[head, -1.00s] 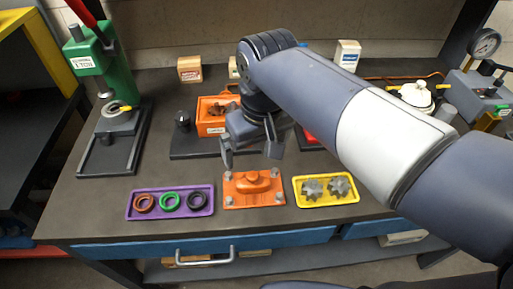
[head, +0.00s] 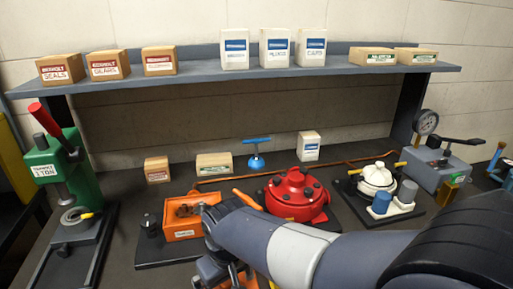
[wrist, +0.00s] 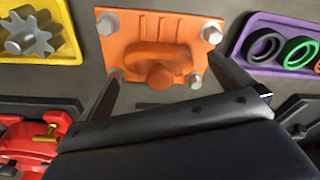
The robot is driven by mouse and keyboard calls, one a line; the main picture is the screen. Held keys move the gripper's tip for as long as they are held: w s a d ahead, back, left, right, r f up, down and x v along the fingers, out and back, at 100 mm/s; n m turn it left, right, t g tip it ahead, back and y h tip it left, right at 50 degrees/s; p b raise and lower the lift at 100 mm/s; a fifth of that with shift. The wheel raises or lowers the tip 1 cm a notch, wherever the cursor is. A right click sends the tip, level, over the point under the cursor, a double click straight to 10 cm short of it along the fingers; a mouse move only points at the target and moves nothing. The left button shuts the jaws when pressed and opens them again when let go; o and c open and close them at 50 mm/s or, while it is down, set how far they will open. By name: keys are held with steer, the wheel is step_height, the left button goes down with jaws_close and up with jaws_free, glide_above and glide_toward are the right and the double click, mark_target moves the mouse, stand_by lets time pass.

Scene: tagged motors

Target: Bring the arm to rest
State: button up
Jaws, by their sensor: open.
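In the head view my arm reaches in from the lower right, and my gripper (head: 238,278) is partly cut off by the bottom edge. A sliver of orange shows beside it there.
A yellow tray (wrist: 68,52) with gears and a purple tray (wrist: 243,48) with rings flank the plate. An orange box (head: 183,234), a red housing (head: 297,196), a white-topped pump (head: 376,177) and a green press (head: 50,170) stand behind. A shelf (head: 200,78) carries several boxes.

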steer(key=shift+r, duration=0.95)
